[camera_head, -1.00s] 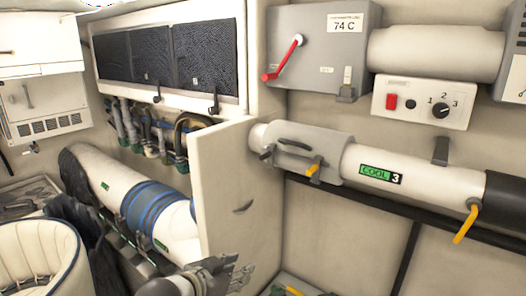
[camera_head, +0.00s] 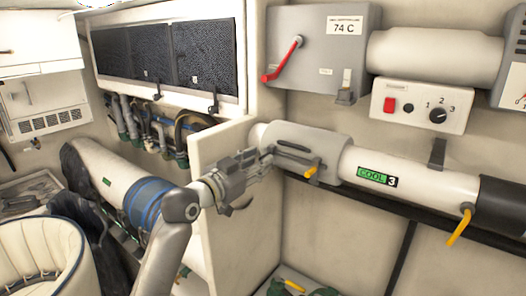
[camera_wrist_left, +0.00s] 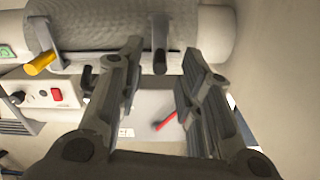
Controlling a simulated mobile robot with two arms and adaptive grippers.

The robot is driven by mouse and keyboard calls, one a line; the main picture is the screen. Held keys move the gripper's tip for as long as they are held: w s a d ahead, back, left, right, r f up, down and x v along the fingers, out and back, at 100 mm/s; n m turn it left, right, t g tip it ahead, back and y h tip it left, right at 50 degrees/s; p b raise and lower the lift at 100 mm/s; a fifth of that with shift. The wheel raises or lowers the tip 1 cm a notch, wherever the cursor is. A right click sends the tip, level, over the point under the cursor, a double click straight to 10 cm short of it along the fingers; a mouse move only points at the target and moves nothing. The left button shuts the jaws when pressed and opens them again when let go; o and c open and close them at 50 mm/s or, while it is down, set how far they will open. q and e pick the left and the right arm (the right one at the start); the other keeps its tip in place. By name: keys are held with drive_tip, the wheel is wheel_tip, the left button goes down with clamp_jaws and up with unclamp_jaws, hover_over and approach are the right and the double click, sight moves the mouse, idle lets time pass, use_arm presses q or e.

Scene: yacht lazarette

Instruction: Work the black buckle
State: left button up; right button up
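The pipe (camera_head: 352,160) runs along the wall and carries a green label reading COOL 3. A grey collar (camera_head: 310,145) wraps its left end. A short dark tab, which looks like the black buckle, hangs on the collar's left part; in the left wrist view this tab (camera_wrist_left: 160,55) shows between the fingertips. My left gripper (camera_head: 263,160) is at the collar's left end, fingers toward it, and partly hides the tab in the head view. In the left wrist view the gripper (camera_wrist_left: 165,52) has its fingers apart, on either side of the tab. I cannot tell whether they touch it. My right gripper is not in view.
A yellow lever (camera_head: 312,171) sits on the collar beside the tab. A grey box (camera_head: 320,50) with a red lever (camera_head: 283,63) and a switch panel (camera_head: 420,104) are on the wall above. An upright pale panel (camera_head: 205,150) stands close to my left arm.

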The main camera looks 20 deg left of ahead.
use_arm(q)
drive_tip(key=shift+p+x, duration=0.45)
drive_tip(key=shift+x, duration=1.05)
clamp_jaws()
